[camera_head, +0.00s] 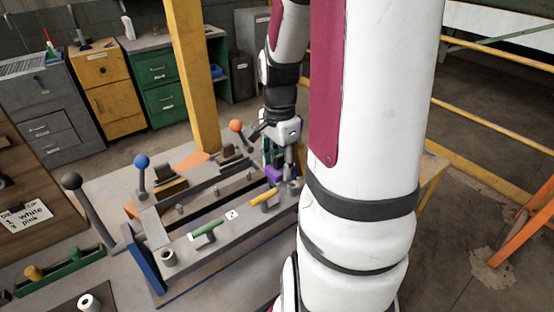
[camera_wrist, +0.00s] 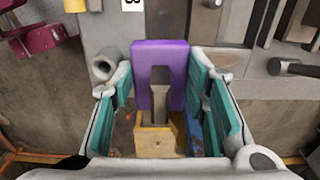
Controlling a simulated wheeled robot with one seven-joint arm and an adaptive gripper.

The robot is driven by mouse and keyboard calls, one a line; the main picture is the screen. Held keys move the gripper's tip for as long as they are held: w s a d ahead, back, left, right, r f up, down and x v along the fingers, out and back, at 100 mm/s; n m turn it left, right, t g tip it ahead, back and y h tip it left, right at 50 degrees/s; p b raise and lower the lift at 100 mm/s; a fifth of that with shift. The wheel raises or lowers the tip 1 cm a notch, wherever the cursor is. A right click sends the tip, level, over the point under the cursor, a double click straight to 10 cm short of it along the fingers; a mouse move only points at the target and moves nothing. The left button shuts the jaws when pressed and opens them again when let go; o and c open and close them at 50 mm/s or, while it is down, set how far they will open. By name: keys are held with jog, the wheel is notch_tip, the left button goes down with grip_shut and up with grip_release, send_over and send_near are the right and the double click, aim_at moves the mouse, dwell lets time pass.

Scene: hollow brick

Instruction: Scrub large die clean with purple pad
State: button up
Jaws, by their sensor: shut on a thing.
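My gripper (camera_head: 281,158) is at the far right end of the grey metal frame (camera_head: 200,247) in the head view. It is shut on the purple pad (camera_head: 272,172). In the wrist view the purple pad (camera_wrist: 158,57) stands between the teal fingers (camera_wrist: 163,100), with a yellow-tan block below it. I cannot tell for certain which part is the large die. A green-handled piece (camera_head: 207,228) and a yellow-handled piece (camera_head: 264,196) sit on the frame, with a small white marked tag (camera_head: 232,214) between them. Whether the pad touches the frame is unclear.
A yellow post (camera_head: 193,75) stands behind. A hollow grey cylinder (camera_wrist: 107,62) lies left of the pad in the wrist view.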

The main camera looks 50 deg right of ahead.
jog(key=shift+f+b, duration=0.6)
jog(key=shift+f, duration=0.45)
dwell(0.7)
jog(key=shift+w, duration=0.1)
